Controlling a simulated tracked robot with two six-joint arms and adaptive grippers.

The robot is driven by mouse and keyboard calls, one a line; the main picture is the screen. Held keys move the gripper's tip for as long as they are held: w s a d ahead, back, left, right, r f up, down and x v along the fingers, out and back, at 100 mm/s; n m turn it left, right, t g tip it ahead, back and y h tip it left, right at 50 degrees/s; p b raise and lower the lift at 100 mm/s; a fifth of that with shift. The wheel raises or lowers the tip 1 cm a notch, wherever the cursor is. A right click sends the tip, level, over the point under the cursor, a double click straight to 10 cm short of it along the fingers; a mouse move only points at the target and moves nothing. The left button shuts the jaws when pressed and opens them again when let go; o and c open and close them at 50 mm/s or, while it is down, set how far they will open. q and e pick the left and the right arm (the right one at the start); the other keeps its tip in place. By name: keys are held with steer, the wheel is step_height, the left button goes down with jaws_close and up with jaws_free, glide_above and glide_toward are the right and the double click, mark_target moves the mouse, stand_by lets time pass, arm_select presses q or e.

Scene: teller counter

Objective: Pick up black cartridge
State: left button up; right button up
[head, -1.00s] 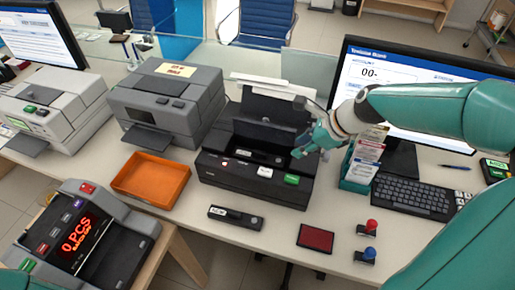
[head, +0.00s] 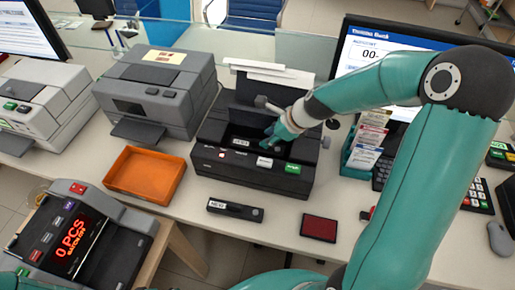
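A black cartridge with a white label (head: 236,210) lies flat on the counter in front of the black printer (head: 248,172). The printer's lid is up. A second dark cartridge with a small white label (head: 240,143) sits inside the open bay. My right gripper (head: 268,140) is over the right part of that bay, close to the cartridge inside; I cannot tell whether it touches. Its fingertips are small and partly hidden, so its opening is unclear. My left gripper is not in view.
An orange tray (head: 146,174) and a grey printer (head: 158,90) are left of the black printer. A dark red pad (head: 319,228) lies right of the loose cartridge. A card holder (head: 357,160) and monitor (head: 372,50) stand right. The counter's front edge is near the loose cartridge.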

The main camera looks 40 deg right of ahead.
mark_target(258, 141)
steer(key=x, duration=0.5)
steer(key=shift+w+b, duration=0.35)
steer(key=shift+w, duration=0.15)
steer(key=shift+c, duration=0.4)
steer(key=shift+s, duration=0.1)
jaws_close()
